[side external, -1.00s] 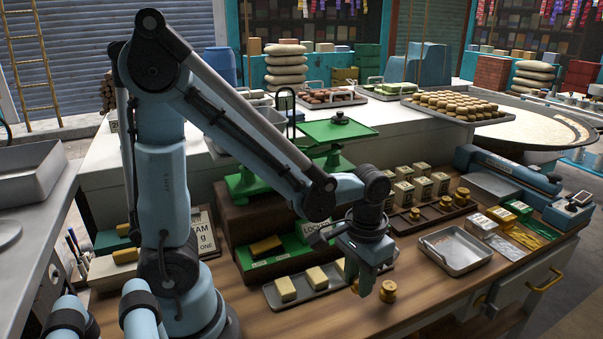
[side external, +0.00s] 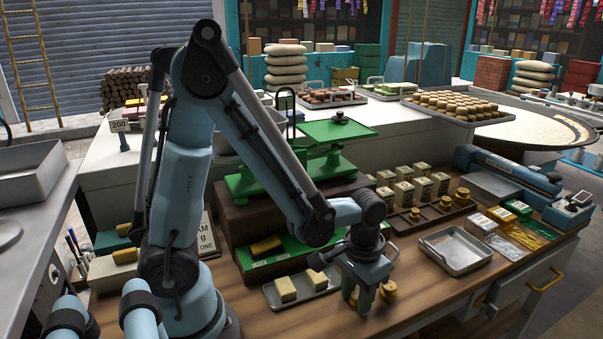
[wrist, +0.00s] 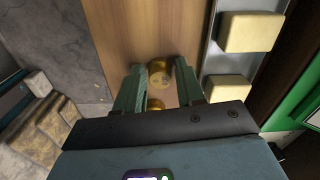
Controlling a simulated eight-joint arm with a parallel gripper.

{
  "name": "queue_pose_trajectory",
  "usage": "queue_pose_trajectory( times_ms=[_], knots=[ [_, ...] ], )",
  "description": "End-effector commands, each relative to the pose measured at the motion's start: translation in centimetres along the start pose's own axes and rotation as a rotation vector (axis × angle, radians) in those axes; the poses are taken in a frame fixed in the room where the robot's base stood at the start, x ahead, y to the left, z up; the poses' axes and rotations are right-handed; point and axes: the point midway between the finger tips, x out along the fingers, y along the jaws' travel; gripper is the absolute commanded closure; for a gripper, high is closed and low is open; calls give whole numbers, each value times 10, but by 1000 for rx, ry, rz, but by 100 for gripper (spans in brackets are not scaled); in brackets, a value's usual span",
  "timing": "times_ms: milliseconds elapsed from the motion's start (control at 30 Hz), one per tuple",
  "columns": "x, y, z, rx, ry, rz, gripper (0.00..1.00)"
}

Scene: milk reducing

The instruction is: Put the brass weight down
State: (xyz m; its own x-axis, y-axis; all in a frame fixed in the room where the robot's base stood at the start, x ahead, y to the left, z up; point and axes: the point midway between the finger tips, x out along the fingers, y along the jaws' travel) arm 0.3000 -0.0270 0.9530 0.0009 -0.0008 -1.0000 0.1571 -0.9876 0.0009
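One brass weight (wrist: 160,72) shows between my fingertips in the wrist view, with a gap to each finger; it appears to stand on the wooden counter (wrist: 122,32).
A metal tray with butter blocks (side external: 285,288) lies close to my gripper, behind and left. A rack of brass weights (side external: 446,203) and an empty metal pan (side external: 461,262) are at right. A green scale (side external: 250,185) stands behind. The counter's front edge is near.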

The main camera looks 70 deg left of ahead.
Motion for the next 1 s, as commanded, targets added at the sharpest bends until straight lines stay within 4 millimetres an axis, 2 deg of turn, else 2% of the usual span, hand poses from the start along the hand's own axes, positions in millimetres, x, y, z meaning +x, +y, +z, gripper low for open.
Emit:
queue_pose_trajectory(
  times_ms=[33,100,467,667,1000],
  knots=[
    [0,0,0,0,0,0,54],
    [0,0,0,0,0,0,47],
    [-3,0,0,0,0,0,47],
    [-22,0,0,0,0,0,47],
    [-67,0,1,0,0,0,47]
  ],
)
